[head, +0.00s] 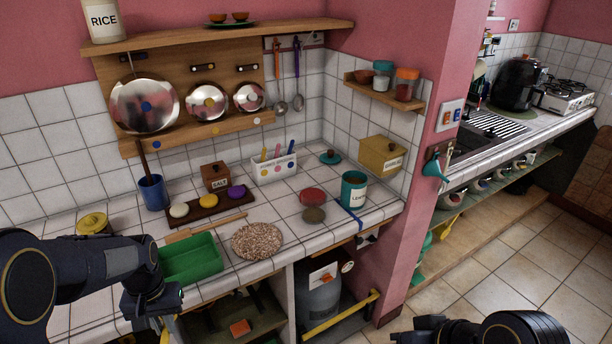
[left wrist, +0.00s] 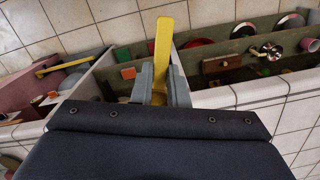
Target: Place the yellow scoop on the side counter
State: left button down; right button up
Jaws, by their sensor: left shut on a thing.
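My left gripper (head: 160,312) is at the front edge of the tiled counter, low in the head view, beside the green tray. In the left wrist view the left gripper (left wrist: 160,88) is shut on a long yellow piece, which I take for the yellow scoop (left wrist: 163,42). Only a small yellow part of the scoop shows below the gripper in the head view (head: 165,336); its other end is hidden. A counter with a sink and stove (head: 520,143) stands at the right, beyond the pink wall. My right gripper (head: 425,330) is at the bottom edge; its fingers are unclear.
The tiled counter (head: 105,285) holds a green tray (head: 190,260), a round speckled mat (head: 257,240), a teal canister (head: 353,190) and a blue cup (head: 152,192). Open shelves with pots lie below. The pink wall end (head: 405,235) separates the two counters. Tiled floor is clear at right.

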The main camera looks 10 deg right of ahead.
aim_at(323, 185)
jog(key=i+l, duration=0.1)
jog(key=l, duration=0.35)
jog(key=i+l, duration=0.1)
jog(key=l, duration=0.35)
jog(key=i+l, duration=0.1)
jog(key=l, duration=0.35)
jog(key=i+l, duration=0.1)
jog(key=l, duration=0.35)
jog(key=i+l, duration=0.1)
jog(key=l, duration=0.4)
jog(key=i+l, duration=0.1)
jog(key=l, duration=0.35)
jog(key=i+l, duration=0.15)
jog(key=l, duration=0.3)
jog(key=i+l, duration=0.1)
jog(key=l, duration=0.35)
jog(key=i, duration=0.9)
